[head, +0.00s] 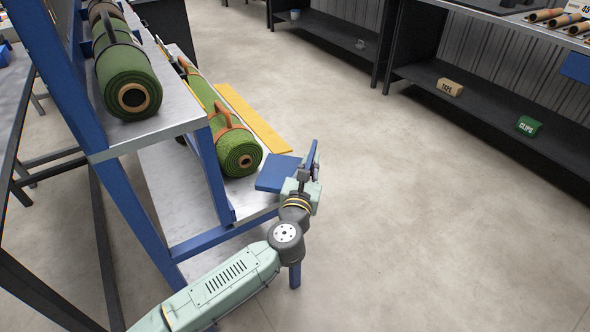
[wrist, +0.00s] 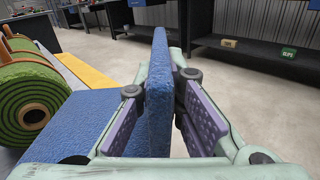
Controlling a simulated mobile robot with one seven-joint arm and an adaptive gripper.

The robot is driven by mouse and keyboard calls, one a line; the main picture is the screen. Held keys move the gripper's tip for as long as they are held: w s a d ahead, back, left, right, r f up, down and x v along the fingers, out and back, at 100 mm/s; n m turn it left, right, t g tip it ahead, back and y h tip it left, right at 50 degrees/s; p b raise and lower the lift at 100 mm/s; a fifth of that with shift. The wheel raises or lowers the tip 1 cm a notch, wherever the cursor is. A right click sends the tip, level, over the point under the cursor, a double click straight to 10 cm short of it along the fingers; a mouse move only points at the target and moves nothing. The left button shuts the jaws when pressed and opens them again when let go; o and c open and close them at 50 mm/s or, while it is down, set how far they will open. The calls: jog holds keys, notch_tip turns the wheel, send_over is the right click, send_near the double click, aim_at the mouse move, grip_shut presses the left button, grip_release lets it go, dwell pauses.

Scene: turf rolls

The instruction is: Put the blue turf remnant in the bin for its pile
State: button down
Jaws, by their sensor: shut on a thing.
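My gripper (head: 309,172) is shut on a blue turf remnant (wrist: 158,95), a thin slab standing upright between the two purple finger pads in the wrist view. Its upper part (head: 313,156) shows above the fingers in the head view; the pads and fingers hide its lower part.
A green turf roll with an orange strap (head: 240,155) lies on the lower shelf, beside a yellow strip (head: 252,118). Another green roll (head: 128,75) lies on the upper shelf. Blue rack posts (head: 215,170) stand close left. Tape (head: 450,87) and clips (head: 528,126) boxes sit under the far bench. Floor at right is clear.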

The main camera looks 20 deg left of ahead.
notch_tip(320, 180, down, 7)
jog(key=shift+r, duration=0.2)
jog(key=shift+f, duration=0.1)
jog(key=shift+f+b, duration=0.1)
jog(key=shift+b, duration=0.25)
jog(key=c, duration=1.7)
grip_release()
jog(key=shift+r+p, duration=0.25)
jog(key=shift+p, duration=0.1)
